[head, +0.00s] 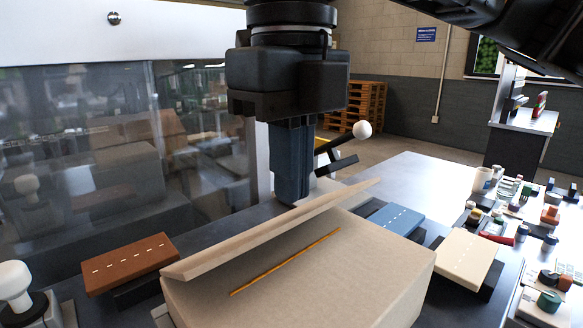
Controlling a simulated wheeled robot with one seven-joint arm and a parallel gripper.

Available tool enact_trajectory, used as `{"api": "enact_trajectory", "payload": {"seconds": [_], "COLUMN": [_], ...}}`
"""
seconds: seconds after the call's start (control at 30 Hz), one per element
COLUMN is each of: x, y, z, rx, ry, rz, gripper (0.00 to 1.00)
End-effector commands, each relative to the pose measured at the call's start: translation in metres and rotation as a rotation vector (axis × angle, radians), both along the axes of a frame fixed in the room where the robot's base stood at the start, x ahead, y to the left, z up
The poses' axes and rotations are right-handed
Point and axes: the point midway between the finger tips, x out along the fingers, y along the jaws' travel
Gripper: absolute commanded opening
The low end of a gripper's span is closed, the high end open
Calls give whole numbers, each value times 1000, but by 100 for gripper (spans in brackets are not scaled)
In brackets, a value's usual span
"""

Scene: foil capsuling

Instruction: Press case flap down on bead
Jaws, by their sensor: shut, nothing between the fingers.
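A large beige cardboard case (330,279) sits in the lower middle of the head view. Its long flap (270,230) stands tilted up along the far side, apart from the case top. An orange-brown glue bead (285,262) runs as a straight line along the top, in front of the raised flap. My gripper (292,198) points down with its blue fingers shut and empty. It is just behind the flap's upper edge, and the flap may hide the fingertips. I cannot tell whether they touch the flap.
A brown block (128,262) lies left of the case, with a white-knobbed handle (16,285) nearby. Blue (388,219) and cream (465,257) blocks lie to the right. A clear guard panel (80,150) stands behind at left. Small items crowd the right edge.

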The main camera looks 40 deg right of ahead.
Motion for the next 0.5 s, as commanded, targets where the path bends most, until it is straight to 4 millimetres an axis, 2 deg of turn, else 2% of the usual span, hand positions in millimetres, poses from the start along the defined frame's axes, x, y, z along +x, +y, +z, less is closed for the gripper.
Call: {"api": "enact_trajectory", "payload": {"seconds": [0.5], "x": [0], "y": [0], "z": [-20], "rx": [0], "ry": [0], "rz": [0], "gripper": [0]}}
